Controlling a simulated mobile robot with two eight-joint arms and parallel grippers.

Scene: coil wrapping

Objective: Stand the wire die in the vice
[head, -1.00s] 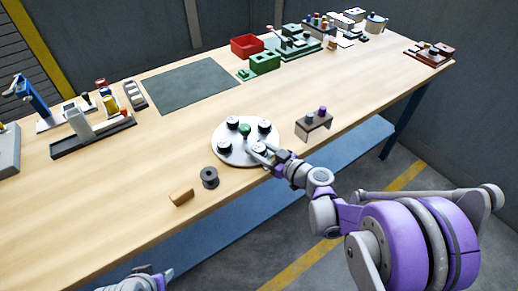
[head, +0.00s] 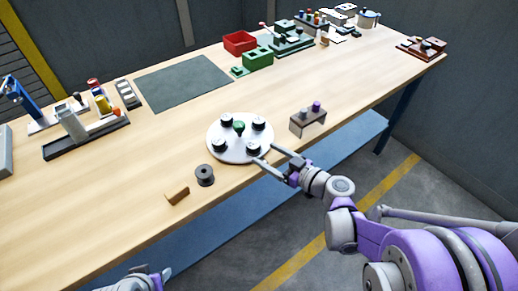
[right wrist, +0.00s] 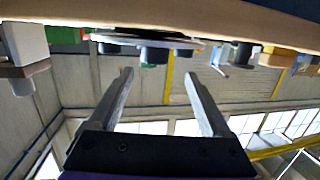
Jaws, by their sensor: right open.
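My right gripper (head: 267,156) is open and empty at the table's front edge, just off the near right rim of a round white disc. In the right wrist view the two fingers (right wrist: 158,73) are spread with nothing between them. The disc (head: 214,131) carries several black cylinders (head: 253,149) and a green knob (head: 239,126). I cannot tell which piece is the wire die. A grey upright block on a dark base (head: 72,126) at the left may be the vice; I cannot be sure. My left gripper's fingers do not show.
A dark spool (head: 205,175) and a small wooden block (head: 177,194) lie near the front edge. A dark mat (head: 185,82), red bin (head: 240,42) and green blocks (head: 258,60) are behind. Bare tabletop lies between.

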